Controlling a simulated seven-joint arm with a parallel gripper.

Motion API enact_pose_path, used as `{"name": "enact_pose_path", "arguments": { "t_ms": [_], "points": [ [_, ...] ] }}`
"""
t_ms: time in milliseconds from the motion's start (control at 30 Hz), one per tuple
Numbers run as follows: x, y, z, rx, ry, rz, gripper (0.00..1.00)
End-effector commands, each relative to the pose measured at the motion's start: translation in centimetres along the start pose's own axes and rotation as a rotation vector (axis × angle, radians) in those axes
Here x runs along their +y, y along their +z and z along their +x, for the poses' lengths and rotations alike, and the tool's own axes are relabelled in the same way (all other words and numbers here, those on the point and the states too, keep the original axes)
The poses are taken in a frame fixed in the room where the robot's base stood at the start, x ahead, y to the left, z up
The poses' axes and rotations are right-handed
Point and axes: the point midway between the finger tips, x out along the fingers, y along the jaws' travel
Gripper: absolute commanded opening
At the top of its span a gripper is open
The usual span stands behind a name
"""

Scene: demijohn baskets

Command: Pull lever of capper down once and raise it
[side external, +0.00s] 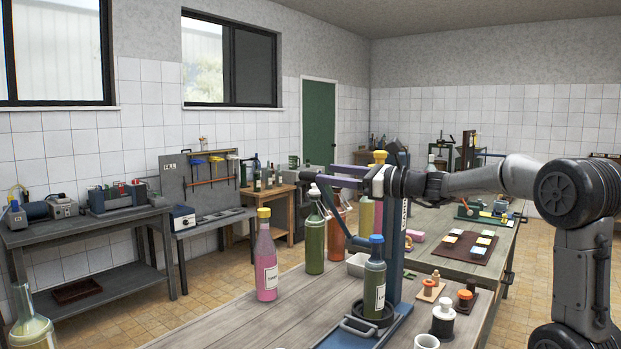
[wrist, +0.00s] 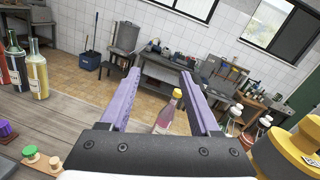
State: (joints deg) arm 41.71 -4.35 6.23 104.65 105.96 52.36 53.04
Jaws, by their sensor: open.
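The capper is a blue press with an upright column (side external: 396,240) and a low base (side external: 365,328). A dark green bottle with a blue cap (side external: 375,284) stands upright on the base. A blue-grey bar, which looks like the lever (side external: 345,241), slants up and left from the column, its far end overlapping the green bottle behind. My gripper (side external: 331,175) is above the bar, pointing left, with purple fingers. In the wrist view my gripper (wrist: 160,74) is open, with nothing held between the fingers. I cannot tell whether it touches the lever.
A pink bottle with a yellow cap (side external: 266,256) stands left of the capper. A green bottle (side external: 315,240) stands behind the bar. Small stoppers (side external: 443,318) and a white cup (side external: 426,342) are at right. The table's left front (side external: 225,330) is clear.

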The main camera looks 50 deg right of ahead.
Motion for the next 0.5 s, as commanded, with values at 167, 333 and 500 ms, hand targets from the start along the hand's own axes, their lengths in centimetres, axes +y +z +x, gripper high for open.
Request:
{"name": "enact_pose_path", "arguments": {
  "t_ms": [167,333,500],
  "points": [
    [-6.0,-4.4,-1.7,0.058,-0.112,0.053,0.63],
    [-6.9,-4.7,-1.7,0.064,-0.13,0.052,0.63],
    [-7.0,-4.9,0.9,0.064,-0.123,0.051,0.63]
  ]
}}
